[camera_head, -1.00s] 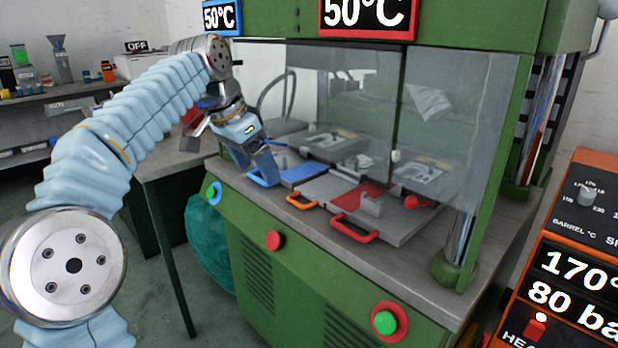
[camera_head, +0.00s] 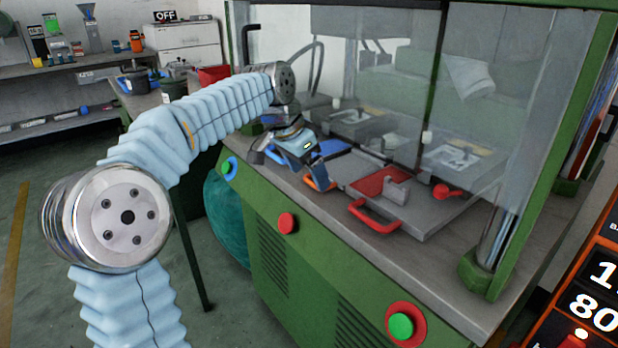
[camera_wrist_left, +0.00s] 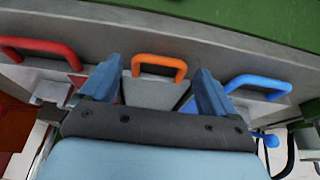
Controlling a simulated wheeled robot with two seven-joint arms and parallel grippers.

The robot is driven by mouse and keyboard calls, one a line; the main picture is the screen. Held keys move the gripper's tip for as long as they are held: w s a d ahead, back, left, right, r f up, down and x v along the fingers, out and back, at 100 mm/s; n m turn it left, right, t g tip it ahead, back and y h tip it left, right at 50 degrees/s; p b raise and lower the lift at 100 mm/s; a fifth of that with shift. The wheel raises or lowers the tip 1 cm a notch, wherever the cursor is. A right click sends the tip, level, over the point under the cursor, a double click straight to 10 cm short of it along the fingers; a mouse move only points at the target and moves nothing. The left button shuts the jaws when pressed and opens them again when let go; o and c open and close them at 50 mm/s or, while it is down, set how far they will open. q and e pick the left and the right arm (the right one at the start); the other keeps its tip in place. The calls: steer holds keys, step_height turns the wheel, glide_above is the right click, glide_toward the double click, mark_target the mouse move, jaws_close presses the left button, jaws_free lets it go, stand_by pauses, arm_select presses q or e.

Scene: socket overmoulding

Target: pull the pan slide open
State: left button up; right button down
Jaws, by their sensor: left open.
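Three slides with coloured handles lie side by side on the machine's bench; I cannot tell which is called the pan slide. The orange handle (camera_head: 322,185) belongs to a middle grey slide, largely hidden by my gripper in the head view. My left gripper (camera_head: 314,172) is open at this handle. In the left wrist view, the orange handle (camera_wrist_left: 160,62) shows in the gap between the fingertips (camera_wrist_left: 160,80), not clasped. The red handle (camera_head: 374,218) is on the right slide, and it also shows in the left wrist view (camera_wrist_left: 38,46). The blue handle (camera_wrist_left: 258,84) is on the other side.
A clear guard (camera_head: 500,100) stands above the bench, with a green post at right. A red knob (camera_head: 445,192) and grey block (camera_head: 394,190) sit near the red slide. Red (camera_head: 287,223) and green (camera_head: 401,326) buttons are on the green front panel.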

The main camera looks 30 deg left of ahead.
arm_select(q)
steer(key=shift+x, duration=0.85)
arm_select(e)
steer(key=shift+f, duration=0.1)
arm_select(q)
steer(key=c, duration=1.3)
steer(key=shift+o, duration=0.2)
steer(key=shift+s, duration=0.15)
